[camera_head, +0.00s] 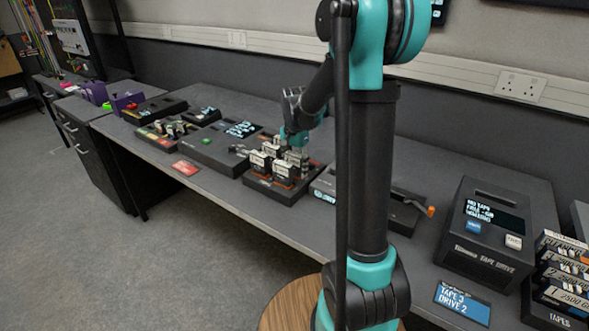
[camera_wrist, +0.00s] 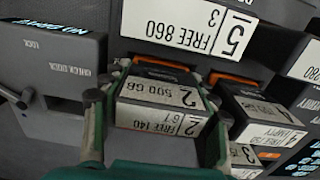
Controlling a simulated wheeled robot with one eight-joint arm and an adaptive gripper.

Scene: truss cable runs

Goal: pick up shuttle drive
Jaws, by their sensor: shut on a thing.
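My gripper (camera_wrist: 152,128) has its two fingers on either side of a drive (camera_wrist: 160,97) with a black body and white labels reading "500 GB 2" and "FREE 140", upside down in the wrist view. No label reading "shuttle" is legible on it. In the head view my gripper (camera_head: 296,137) is over the drive dock (camera_head: 257,187), among several upright drives, and partly hides them. The wrist view does not clearly show whether the held drive is still seated in its slot. A neighbouring drive (camera_wrist: 262,112), labelled 4 and "EMPTY", stands close to the right finger.
A dark box with a "LOCK" label (camera_wrist: 45,75) is left of the held drive. Bare bench lies behind the dock.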

